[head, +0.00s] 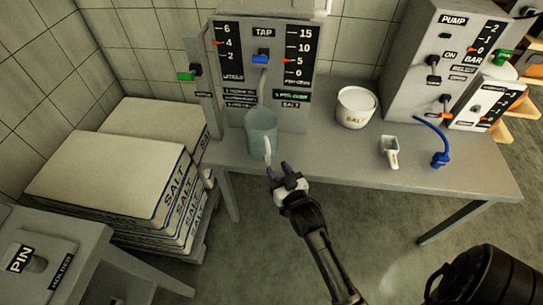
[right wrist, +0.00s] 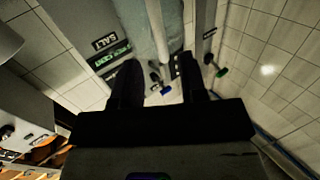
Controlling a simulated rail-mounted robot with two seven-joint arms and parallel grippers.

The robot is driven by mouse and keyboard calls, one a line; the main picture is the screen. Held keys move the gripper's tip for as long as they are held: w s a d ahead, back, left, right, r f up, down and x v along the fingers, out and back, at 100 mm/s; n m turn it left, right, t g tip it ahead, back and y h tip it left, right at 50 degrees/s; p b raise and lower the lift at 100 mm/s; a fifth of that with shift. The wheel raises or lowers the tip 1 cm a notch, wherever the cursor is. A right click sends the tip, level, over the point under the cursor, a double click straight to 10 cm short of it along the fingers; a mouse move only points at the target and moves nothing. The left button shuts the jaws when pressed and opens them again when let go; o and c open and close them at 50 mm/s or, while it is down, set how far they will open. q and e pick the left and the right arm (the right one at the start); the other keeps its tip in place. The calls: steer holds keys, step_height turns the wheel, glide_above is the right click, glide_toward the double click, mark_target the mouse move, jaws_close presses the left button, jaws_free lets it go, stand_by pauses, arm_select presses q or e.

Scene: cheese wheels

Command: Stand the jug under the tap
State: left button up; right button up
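The pale blue-grey jug (head: 261,127) stands upright on the grey table, in front of the tap panel (head: 264,32). Its handle (head: 267,151) faces me. The tap's pale spout (head: 262,84) shows just above the jug's mouth, below a blue lever (head: 260,59); I cannot tell whether they line up in depth. My right gripper (head: 279,169) is open and empty just in front of the handle. In the right wrist view the fingers (right wrist: 160,88) are spread, with the handle (right wrist: 173,25) beyond the gap. My left gripper is not in view.
A white salt tub (head: 355,107), a small scoop (head: 390,151) and a blue hose fitting (head: 439,158) are on the table to the right. The pump unit (head: 440,60) stands behind them. Salt sacks (head: 110,183) are stacked at the left. The table's front edge is near the jug.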

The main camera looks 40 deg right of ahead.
steer(key=s+a+f+n+g+y, duration=0.2)
steer(key=s+a+f+g, duration=0.1)
steer(key=s, duration=0.5)
steer(key=s+a+f+n+g+y, duration=0.2)
steer(key=s+a+g, duration=0.3)
steer(key=s, duration=0.3)
steer(key=s+a+f+n+g+y+p, duration=0.1)
steer(key=s+a+f+n+g+y, duration=0.1)
steer(key=s, duration=0.6)
steer(key=a+f+g, duration=0.1)
steer(key=a+g, duration=0.1)
steer(key=g, duration=0.1)
steer(key=shift+f, duration=0.4)
